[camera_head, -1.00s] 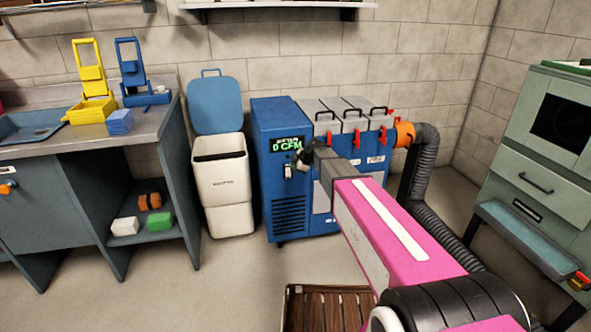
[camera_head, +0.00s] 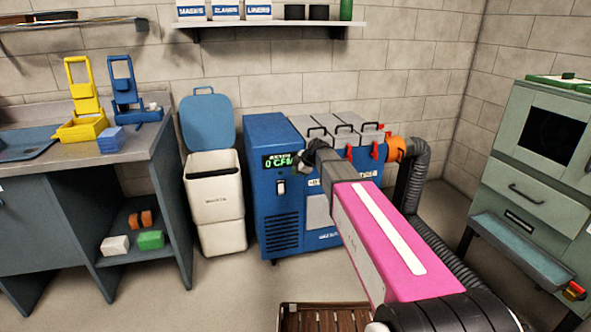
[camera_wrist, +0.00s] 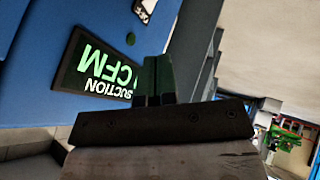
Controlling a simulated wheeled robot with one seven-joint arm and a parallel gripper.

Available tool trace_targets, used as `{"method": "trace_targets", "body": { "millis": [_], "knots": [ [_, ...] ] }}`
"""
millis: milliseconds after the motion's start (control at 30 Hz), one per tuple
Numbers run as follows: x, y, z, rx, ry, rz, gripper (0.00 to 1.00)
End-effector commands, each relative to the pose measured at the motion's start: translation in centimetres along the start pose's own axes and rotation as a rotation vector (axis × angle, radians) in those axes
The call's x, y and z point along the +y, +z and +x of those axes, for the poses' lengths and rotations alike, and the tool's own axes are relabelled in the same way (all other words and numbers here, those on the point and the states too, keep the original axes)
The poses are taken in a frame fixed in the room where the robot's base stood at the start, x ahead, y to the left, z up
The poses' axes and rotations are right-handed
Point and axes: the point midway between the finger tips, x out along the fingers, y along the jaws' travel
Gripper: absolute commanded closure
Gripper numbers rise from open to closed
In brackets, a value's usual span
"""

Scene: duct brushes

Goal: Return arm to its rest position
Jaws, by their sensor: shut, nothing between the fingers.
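My gripper (camera_head: 301,160) is at the far end of my pink and grey arm, which reaches forward across the head view. It is just in front of the blue suction unit (camera_head: 275,218), beside its green-lit display (camera_head: 279,162). In the wrist view my gripper (camera_wrist: 158,78) is shut and empty, its fingers together. The display (camera_wrist: 95,65) appears upside down there, to the left of the fingers. In the head view the gripper covers part of the display's right end. Whether the fingers touch the unit cannot be told.
A white bin (camera_head: 215,205) with its blue lid raised stands left of the unit. A workbench (camera_head: 130,152) holds yellow and blue stands. A ribbed hose (camera_head: 418,180) runs down the unit's right side, and a green cabinet (camera_head: 525,200) stands at right. A wooden slatted pallet (camera_head: 325,318) lies below my arm.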

Motion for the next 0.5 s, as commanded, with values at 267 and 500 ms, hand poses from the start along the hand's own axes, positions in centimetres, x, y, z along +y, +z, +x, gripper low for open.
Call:
{"method": "trace_targets", "body": {
  "millis": [267, 500],
  "knots": [
    [-6.2, 3.5, -1.1, -0.092, -0.059, 0.269, 1.0],
    [-15.7, 8.6, -3.3, -0.284, -0.103, 0.732, 1.0]
  ]
}}
